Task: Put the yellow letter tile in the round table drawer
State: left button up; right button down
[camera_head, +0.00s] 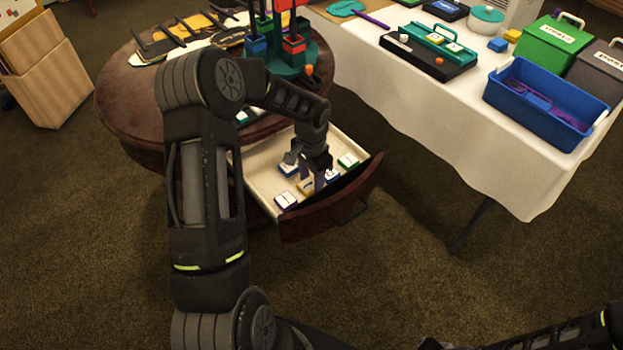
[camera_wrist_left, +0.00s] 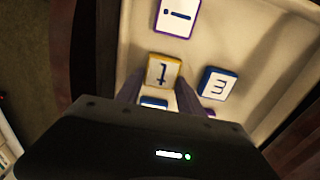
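The yellow letter tile (camera_wrist_left: 163,72) lies on the pale floor of the open drawer (camera_head: 262,172) of the round table (camera_head: 125,95). A dark letter shows on its white face. It also shows in the head view (camera_head: 305,187), partly hidden by my left gripper (camera_head: 312,183). In the left wrist view my left gripper (camera_wrist_left: 160,80) points down into the drawer, its fingers apart on either side of the yellow tile, with a slight gap beside it. My right arm shows only at the lower right edge; its gripper is out of view.
A block stand (camera_head: 290,62) is on the round table. A white-covered table (camera_head: 430,105) at right holds a blue bin (camera_head: 540,112).

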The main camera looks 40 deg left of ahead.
aim_at(312, 183)
pick_arm(q)
jog(key=o, duration=0.4)
jog(key=shift+c, duration=0.2)
jog(key=shift+r, duration=0.1)
notch_tip(312, 183, up, 12)
jog(key=shift+p, duration=0.4)
jog(key=shift+r, duration=0.1)
